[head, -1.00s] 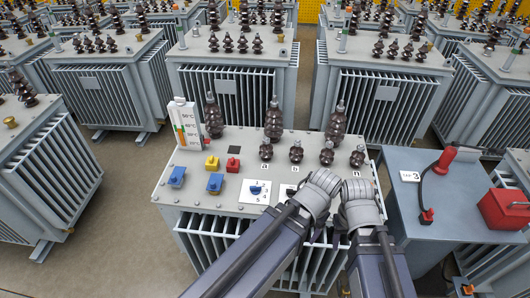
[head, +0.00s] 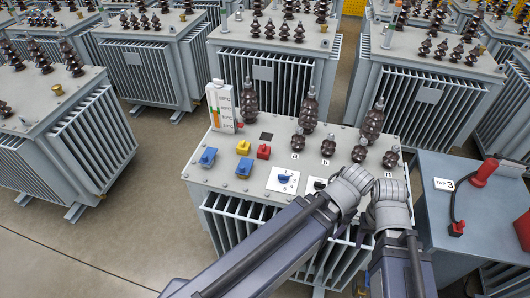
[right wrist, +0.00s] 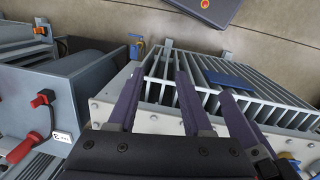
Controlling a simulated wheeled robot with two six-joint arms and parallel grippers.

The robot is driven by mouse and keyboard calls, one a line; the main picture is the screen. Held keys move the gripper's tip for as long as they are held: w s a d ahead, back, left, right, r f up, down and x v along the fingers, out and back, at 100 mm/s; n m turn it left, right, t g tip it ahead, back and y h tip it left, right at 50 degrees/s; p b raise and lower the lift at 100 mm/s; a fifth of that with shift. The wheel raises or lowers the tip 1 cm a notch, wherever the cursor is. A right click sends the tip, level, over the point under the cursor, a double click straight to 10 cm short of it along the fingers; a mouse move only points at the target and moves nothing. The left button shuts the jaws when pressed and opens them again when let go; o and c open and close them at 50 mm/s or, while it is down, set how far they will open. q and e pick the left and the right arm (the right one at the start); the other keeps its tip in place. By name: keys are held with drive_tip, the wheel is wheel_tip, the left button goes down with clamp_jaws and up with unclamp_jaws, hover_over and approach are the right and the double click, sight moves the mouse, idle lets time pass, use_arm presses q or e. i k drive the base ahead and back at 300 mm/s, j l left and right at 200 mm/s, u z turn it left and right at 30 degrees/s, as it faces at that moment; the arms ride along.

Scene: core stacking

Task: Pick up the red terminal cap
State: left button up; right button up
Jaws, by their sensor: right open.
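The red terminal cap (head: 263,152) is a small red block on the near left part of the grey transformer lid, right of a yellow cap (head: 243,148). Nothing touches it. My two wrists hang over the lid's front right edge, well right of the cap. My right gripper (right wrist: 160,72) is open and empty in the right wrist view, its purple fingers in front of the transformer's cooling fins. Another purple finger-like part shows to their right. In the head view the fingers are mostly hidden below the wrists. I cannot make out my left gripper's jaws.
Two blue caps (head: 208,157) and a thermometer gauge (head: 220,107) are near the red cap. A blue selector knob (head: 285,178) sits in front of it. Tall brown bushings (head: 309,110) rise behind. A grey cabinet (head: 450,200) with a red handle stands at right; bare floor lies left.

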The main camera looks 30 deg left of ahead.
sight(263, 151)
drive_tip(key=j+u, duration=0.2)
drive_tip(key=j, duration=0.2)
drive_tip(key=i+j+u, duration=0.2)
drive_tip(key=j, duration=0.15)
drive_tip(key=j+u, duration=0.2)
drive_tip(key=j, duration=0.15)
drive_tip(key=i+j+u, duration=0.2)
drive_tip(key=j, duration=0.15)
drive_tip(key=i+j+u, duration=0.15)
drive_tip(key=j, duration=0.2)
drive_tip(key=k, duration=0.05)
